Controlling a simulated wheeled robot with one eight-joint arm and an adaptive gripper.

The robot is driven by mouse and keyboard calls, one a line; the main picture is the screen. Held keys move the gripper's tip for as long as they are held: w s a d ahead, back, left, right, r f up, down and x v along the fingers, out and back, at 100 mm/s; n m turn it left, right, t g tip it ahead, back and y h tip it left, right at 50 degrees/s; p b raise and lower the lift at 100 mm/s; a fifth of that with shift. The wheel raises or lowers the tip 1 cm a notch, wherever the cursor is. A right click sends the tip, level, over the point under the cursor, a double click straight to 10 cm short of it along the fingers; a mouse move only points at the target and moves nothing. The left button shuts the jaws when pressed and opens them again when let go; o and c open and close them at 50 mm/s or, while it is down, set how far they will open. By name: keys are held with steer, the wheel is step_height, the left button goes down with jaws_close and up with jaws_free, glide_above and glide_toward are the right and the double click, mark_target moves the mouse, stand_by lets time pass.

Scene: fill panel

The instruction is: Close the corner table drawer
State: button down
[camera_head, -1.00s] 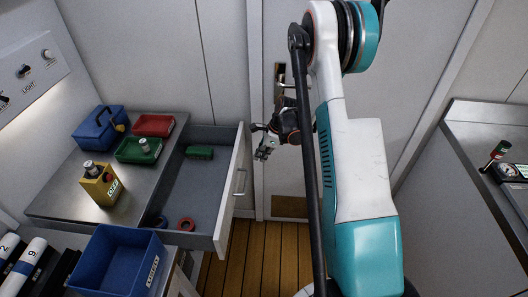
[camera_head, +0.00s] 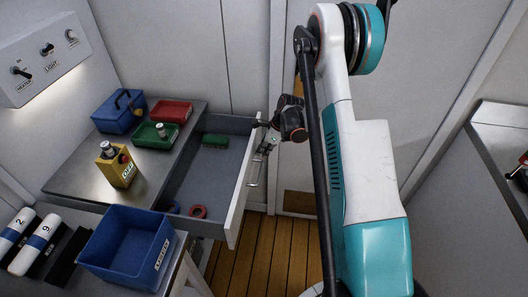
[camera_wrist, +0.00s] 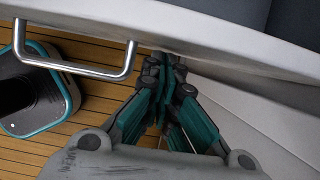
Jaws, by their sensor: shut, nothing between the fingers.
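The corner table drawer (camera_head: 208,185) is pulled out, with its grey inside showing in the head view. Its white front panel (camera_head: 239,200) carries a metal handle (camera_head: 255,172) on the outer face. In the wrist view the handle (camera_wrist: 75,62) is at the left, below the panel's edge (camera_wrist: 215,38). My gripper (camera_head: 262,153) is at the outer side of the front panel, beside the handle's far end. In the wrist view my gripper (camera_wrist: 163,68) has its fingers together, with tips close to the panel; whether they touch it I cannot tell. It is empty and does not hold the handle.
The drawer holds a green block (camera_head: 215,141) and a red ring (camera_head: 198,211). The corner table (camera_head: 75,182) bears a yellow box (camera_head: 117,166), a green tray (camera_head: 155,139), a red tray (camera_head: 171,111) and a blue toolbox (camera_head: 119,112). A blue bin (camera_head: 112,262) stands in front. Wooden floor (camera_head: 265,250) is clear.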

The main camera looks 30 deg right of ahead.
steer(key=b, duration=0.1)
glide_above(206, 156)
steer(key=shift+s+a, duration=0.1)
steer(key=shift+s, duration=0.05)
steer(key=shift+r, duration=0.1)
stand_by(0.4)
